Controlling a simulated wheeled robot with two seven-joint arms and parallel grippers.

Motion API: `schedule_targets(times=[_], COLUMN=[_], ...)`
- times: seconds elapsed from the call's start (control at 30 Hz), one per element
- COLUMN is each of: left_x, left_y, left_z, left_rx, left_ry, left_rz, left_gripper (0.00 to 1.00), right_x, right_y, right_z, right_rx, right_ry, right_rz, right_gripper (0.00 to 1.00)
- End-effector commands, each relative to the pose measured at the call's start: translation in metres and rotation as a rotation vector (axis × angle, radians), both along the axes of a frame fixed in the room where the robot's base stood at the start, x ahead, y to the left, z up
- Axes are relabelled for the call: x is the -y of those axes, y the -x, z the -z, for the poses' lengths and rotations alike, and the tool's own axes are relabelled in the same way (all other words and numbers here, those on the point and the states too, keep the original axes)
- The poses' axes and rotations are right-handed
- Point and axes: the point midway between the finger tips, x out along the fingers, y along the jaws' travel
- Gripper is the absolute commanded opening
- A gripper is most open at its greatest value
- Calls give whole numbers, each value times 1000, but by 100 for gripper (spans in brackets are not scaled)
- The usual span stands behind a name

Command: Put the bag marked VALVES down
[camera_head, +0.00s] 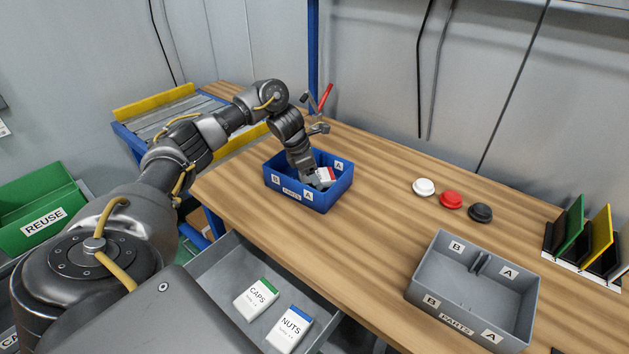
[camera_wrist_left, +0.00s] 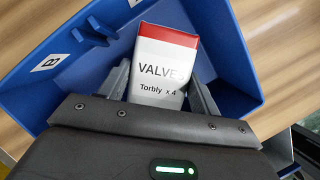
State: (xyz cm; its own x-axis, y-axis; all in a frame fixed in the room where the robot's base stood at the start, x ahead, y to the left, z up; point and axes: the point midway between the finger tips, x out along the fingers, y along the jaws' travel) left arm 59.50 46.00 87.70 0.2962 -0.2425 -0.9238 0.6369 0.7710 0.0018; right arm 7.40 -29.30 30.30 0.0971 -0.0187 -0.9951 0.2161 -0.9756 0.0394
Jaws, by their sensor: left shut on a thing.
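The bag marked VALVES (camera_wrist_left: 163,62) is white with a red top edge. In the left wrist view it stands between the two fingers of my left gripper (camera_wrist_left: 161,88), which is shut on it. In the head view the bag (camera_head: 325,175) and my left gripper (camera_head: 318,181) are inside the blue box (camera_head: 318,203), toward its right side. The blue box also fills much of the left wrist view (camera_wrist_left: 52,92). Whether the bag touches the box floor I cannot tell. My right gripper is not in view.
A grey PARTS box (camera_head: 418,287) stands on the wooden table (camera_head: 375,235) at the right. White (camera_head: 424,187), red (camera_head: 452,199) and black (camera_head: 480,212) lids lie behind it. The open drawer (camera_head: 216,272) holds CAPS (camera_head: 257,298) and NUTS (camera_head: 289,328) bags. The table's middle is clear.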

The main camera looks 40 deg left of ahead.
Motion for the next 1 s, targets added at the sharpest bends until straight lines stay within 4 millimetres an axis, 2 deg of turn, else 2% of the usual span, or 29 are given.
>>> schedule_targets(times=[0.03,0.1,0.53,0.57,0.7,1.0], left_x=[0,0,0,-1,0,0], left_y=[0,0,0,0,0,0], left_z=[10,15,21,20,20,18], left_rx=[-2,0,1,1,1,1], left_ry=[2,2,0,0,-1,0], left_rz=[-1,-1,0,0,0,0], left_gripper=[38,38,38,66,84,85], right_x=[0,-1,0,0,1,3], right_y=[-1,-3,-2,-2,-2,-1], right_z=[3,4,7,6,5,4], right_rx=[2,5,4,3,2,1], right_ry=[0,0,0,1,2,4], right_rz=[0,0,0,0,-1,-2], right_gripper=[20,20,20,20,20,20])
